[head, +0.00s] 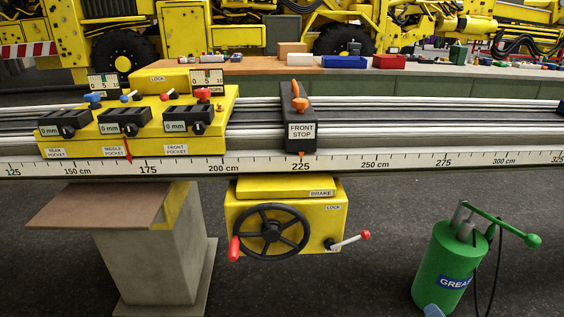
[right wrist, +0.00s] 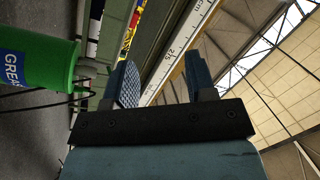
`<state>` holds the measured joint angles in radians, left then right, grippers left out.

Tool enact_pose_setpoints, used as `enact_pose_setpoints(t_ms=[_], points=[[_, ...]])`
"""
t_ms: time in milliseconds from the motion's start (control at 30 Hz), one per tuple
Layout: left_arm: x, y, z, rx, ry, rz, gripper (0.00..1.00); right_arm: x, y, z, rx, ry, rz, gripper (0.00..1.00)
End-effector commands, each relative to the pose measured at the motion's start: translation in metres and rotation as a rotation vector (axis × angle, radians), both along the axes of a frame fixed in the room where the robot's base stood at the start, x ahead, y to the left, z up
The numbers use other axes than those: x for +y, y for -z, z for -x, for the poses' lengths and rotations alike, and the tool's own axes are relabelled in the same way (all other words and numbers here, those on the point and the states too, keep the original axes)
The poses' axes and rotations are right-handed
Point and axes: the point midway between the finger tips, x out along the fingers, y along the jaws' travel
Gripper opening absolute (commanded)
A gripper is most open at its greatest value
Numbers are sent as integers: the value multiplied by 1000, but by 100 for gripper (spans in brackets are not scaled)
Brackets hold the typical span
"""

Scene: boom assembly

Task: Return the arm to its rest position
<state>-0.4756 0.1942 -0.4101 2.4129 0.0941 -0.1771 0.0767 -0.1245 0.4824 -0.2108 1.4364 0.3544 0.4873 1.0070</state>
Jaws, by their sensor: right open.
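My right gripper (right wrist: 161,80) is open in the right wrist view, its two blue fingers spread with nothing between them. In the head view only a small blue tip of the right gripper (head: 433,311) shows at the bottom edge, in front of the green grease pump (head: 445,262). The pump also shows at the left of the right wrist view (right wrist: 38,60), apart from the fingers. My left gripper is in neither view.
A long scaled rail (head: 400,161) crosses the head view. It carries a yellow pocket block (head: 215,115) and a black front stop (head: 300,115). Below hang a yellow brake box (head: 325,215) and handwheel (head: 270,231). A grey pedestal (head: 150,265) stands left. Floor between pedestal and pump looks clear.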

Motion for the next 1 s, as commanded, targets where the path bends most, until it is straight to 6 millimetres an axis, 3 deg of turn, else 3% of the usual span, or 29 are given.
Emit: enact_pose_setpoints(t_ms=[133,200,467,700,800,1000], points=[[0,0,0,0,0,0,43,-42,-14,-2,0,-12,97,51],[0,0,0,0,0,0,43,-47,-20,0,1,-26,138,51],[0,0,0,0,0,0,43,55,-49,39,-12,-153,372,51],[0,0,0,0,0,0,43,155,-102,105,-85,-284,646,51],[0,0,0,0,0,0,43,188,-129,134,-130,-325,750,51],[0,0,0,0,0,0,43,230,-180,184,-217,-374,912,51]])
